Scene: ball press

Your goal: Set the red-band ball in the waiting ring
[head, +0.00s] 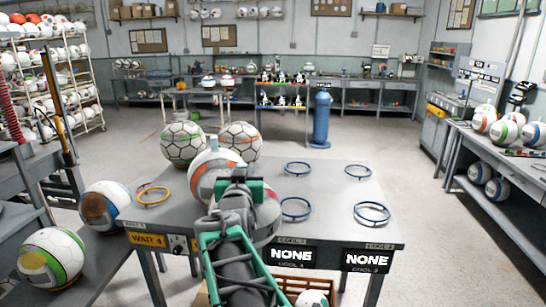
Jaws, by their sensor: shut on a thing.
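My gripper (240,180) is seen from behind, over the middle of the grey table. The yellow waiting ring (153,196) lies empty at the table's left front, above the WAIT 4 label (148,240). It is left of my gripper and the held ball.
A green-band ball (183,145) and an orange-band ball (240,140) stand behind the held ball. Several empty blue rings (371,213) lie on the table's right half. An orange-and-blue ball (108,206) and another green ball (50,257) sit left of the table.

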